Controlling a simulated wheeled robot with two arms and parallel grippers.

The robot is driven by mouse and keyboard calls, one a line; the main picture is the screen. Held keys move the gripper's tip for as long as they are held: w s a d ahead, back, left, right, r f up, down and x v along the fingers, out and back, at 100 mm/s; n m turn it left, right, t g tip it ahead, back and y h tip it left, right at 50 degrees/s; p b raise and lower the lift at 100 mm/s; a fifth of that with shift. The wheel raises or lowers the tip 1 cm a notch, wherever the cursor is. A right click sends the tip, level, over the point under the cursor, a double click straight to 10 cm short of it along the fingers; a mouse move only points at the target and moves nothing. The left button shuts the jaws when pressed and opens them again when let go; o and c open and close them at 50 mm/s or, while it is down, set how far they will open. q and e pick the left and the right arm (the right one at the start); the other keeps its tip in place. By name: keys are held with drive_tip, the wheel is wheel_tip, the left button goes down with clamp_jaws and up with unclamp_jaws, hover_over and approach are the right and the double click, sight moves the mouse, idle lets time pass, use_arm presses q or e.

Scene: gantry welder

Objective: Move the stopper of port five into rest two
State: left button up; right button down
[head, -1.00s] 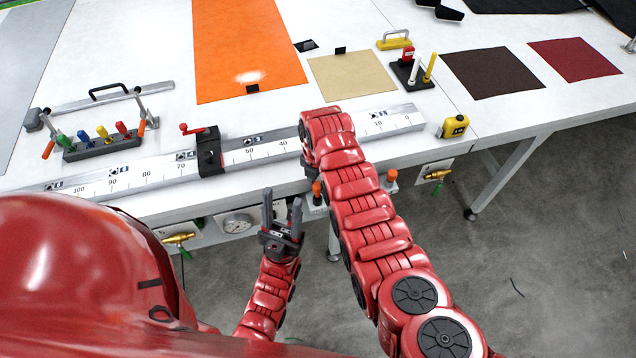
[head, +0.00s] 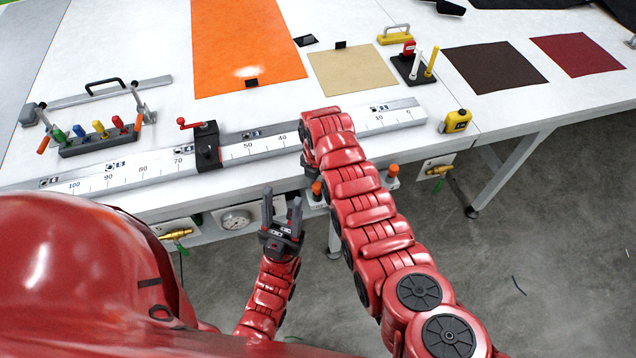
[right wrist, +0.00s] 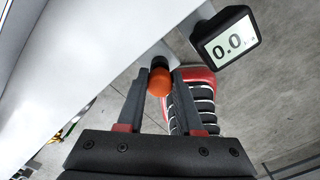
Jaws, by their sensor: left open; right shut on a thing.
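In the right wrist view my right gripper (right wrist: 160,78) is shut on an orange-knobbed piece (right wrist: 160,84), with a dark part behind it, beside the white table's edge. I cannot tell whether this is the stopper of port five. My left gripper (head: 282,212) is open and empty, in front of the table's front edge. A brass fitting (head: 175,235) sits on a plate under the front edge at left; its small mark may be a 5. I cannot make out rest two.
A long ruler rail (head: 120,175) with a red-handled clamp (head: 207,147) runs along the front. A rack of coloured handles (head: 98,143) stands at left. Orange knobs (head: 393,171) and a brass fitting (head: 438,170) are below the edge. A display (right wrist: 226,40) reads 0.0.

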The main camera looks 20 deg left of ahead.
drive_tip(key=shift+f, duration=0.3)
drive_tip(key=shift+c, duration=2.4)
unclamp_jaws()
drive_tip(key=shift+r, duration=0.1)
drive_tip(key=shift+r, duration=0.35)
wheel_tip(320, 180, up, 7)
drive_tip(key=shift+w+f+b, duration=0.1)
drive_tip(key=shift+b, duration=0.9)
wheel_tip(320, 180, up, 10)
drive_tip(key=p, duration=0.6)
